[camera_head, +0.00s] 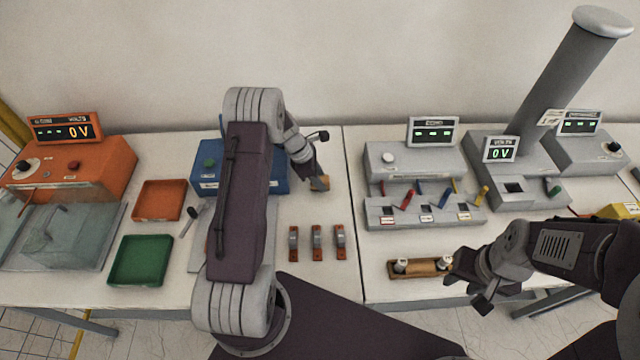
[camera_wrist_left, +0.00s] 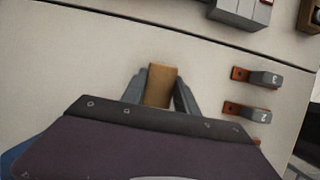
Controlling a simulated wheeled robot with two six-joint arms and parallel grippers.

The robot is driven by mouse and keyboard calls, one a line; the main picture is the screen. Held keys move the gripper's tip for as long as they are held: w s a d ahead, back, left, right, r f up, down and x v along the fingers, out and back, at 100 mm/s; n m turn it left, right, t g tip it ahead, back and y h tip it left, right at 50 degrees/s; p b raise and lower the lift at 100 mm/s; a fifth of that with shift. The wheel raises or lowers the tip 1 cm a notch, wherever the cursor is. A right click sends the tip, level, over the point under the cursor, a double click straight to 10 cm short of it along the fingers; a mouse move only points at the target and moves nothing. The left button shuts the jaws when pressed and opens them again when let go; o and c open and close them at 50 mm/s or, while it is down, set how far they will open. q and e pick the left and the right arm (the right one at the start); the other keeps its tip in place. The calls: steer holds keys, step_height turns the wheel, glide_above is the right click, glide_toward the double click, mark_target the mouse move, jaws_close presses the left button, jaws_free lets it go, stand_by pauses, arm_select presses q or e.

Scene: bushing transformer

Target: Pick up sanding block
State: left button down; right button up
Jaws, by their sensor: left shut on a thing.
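The sanding block is a small tan-brown block (camera_wrist_left: 161,86) between the two fingers of my left gripper (camera_wrist_left: 160,90) in the left wrist view. I cannot tell how far the block is above the table. My right gripper (camera_head: 466,283) is at the table's front edge, beside the wooden holder; whether its fingers are open or shut is unclear.
Several numbered grey-and-orange clamps (camera_head: 316,243) stand in front of the left gripper. A wooden holder (camera_head: 420,268) with white pieces lies near the right gripper. A green tray (camera_head: 140,260) and an orange tray (camera_head: 160,200) lie left. Grey instruments (camera_head: 415,165) stand right. Bare table surrounds the block.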

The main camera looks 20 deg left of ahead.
arm_select(q)
step_height(320, 180, up, 2)
steer(key=d+r+b, duration=0.1)
steer(key=d+r, duration=0.6)
steer(key=d, duration=0.4)
steer(key=shift+d+b, duration=0.3)
steer(key=shift+d, duration=0.05)
steer(key=shift+w, duration=0.1)
steer(key=c, duration=1.8)
jaws_free()
steer(key=c, duration=0.3)
